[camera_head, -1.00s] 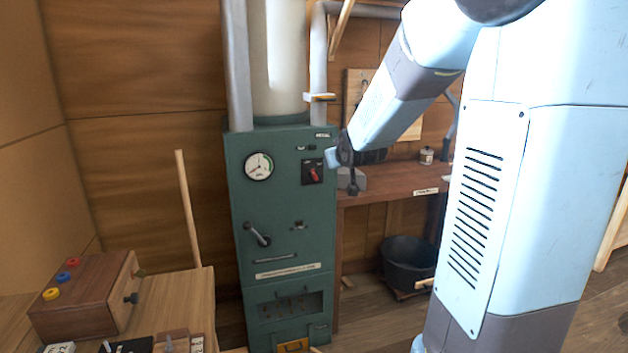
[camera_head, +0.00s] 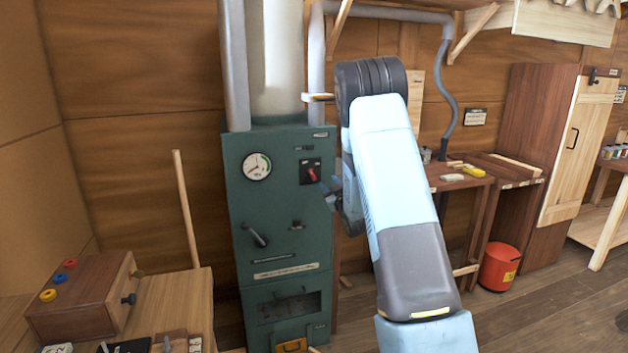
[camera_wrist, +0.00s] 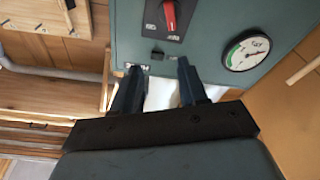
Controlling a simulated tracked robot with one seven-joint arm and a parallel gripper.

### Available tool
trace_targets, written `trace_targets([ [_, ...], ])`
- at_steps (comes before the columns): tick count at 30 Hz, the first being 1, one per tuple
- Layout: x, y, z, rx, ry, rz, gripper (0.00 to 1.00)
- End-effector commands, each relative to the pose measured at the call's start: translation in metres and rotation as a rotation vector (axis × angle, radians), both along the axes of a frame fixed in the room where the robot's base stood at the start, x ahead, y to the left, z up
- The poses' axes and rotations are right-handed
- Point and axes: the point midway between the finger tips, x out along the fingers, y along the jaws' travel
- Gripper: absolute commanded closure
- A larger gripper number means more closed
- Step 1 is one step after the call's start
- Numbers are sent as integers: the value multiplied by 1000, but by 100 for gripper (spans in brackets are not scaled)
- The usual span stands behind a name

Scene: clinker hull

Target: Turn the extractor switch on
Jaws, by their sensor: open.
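The green extractor cabinet (camera_head: 275,215) stands against the wood wall. On its upper front is a black plate with a red rotary switch (camera_head: 311,174), right of a round dial gauge (camera_head: 257,167). In the wrist view the switch (camera_wrist: 169,15) shows at the top centre, with its red lever in line with the picture's vertical; its labels are too small to read. My gripper (camera_wrist: 157,75) is open and empty, its two dark fingers apart, close to the cabinet and not touching the switch. In the head view the gripper is mostly hidden behind my arm.
A crank lever (camera_head: 257,236) juts from the cabinet's front. A wooden box with coloured rings (camera_head: 80,295) sits at the lower left. A workbench (camera_head: 460,178) and a red bucket (camera_head: 499,267) stand to the right. A pale pole (camera_head: 186,208) leans left of the cabinet.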

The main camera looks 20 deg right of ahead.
Motion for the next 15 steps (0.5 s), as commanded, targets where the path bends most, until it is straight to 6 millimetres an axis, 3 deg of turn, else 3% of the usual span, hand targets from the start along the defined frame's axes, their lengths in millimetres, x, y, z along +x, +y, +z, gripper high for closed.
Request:
trace_targets([
  [1, 2, -2, -15, -7, -20, 12, 57],
  [6, 1, -4, -46, -27, -108, 57, 57],
  [15, -2, -3, -65, -38, -174, 93, 57],
])
